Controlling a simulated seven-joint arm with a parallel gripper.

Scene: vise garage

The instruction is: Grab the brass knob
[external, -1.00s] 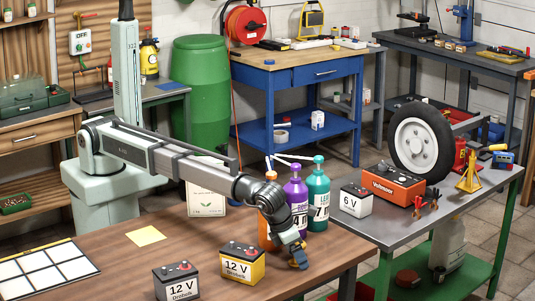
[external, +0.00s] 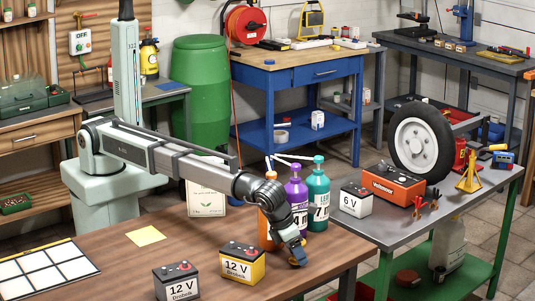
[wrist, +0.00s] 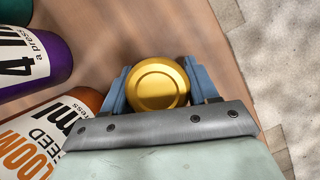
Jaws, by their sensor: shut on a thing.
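The brass knob (wrist: 158,84) is a round, shiny gold disc with a raised rim. In the wrist view it sits between the two blue fingers of my gripper (wrist: 156,90), which are shut on its sides. In the external view my gripper (external: 297,256) points down at the right edge of the brown wooden table (external: 110,250). The knob is not clearly visible there, hidden by the fingers.
Orange (external: 265,235), purple (external: 296,199) and teal (external: 318,195) bottles stand close beside my gripper. Two 12 V batteries, black (external: 176,282) and yellow (external: 242,264), stand to its left. A grey bench (external: 385,226) with a 6 V battery (external: 356,200) lies to the right.

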